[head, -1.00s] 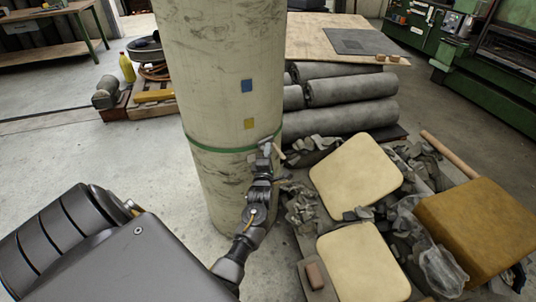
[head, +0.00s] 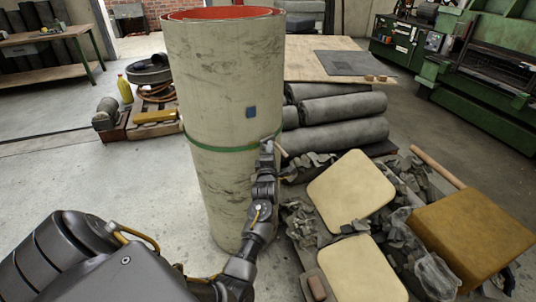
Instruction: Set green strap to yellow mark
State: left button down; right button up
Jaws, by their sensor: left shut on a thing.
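A tall, pale, stained roll (head: 225,80) stands upright in the middle, its red inside showing at the top. A green strap (head: 215,149) goes around it at about mid-height and looks roughly level. A blue mark (head: 251,112) is on the roll above the strap. The yellow mark does not show; the strap or my gripper appears to cover its place. My left gripper (head: 267,149) is shut on the strap at the roll's right front side. My right gripper is out of view.
Grey rolls (head: 345,107) are stacked behind on the right under a board (head: 310,58). Cream pads (head: 350,190), grey scraps and a brown block (head: 460,240) lie at the right. A yellow bottle (head: 125,89) stands at the left. Floor left of the roll is clear.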

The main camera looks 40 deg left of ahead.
pick_arm(q)
jog(key=c, duration=1.4)
grip_release()
jog(key=shift+o, duration=0.2)
jog(key=r+v, duration=0.1)
jog(key=v, duration=0.6)
jog(key=shift+s+f, duration=0.25)
jog(key=shift+f, duration=0.3)
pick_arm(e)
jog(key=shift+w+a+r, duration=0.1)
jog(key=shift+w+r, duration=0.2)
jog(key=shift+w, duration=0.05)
pick_arm(q)
jog(key=shift+d, duration=0.15)
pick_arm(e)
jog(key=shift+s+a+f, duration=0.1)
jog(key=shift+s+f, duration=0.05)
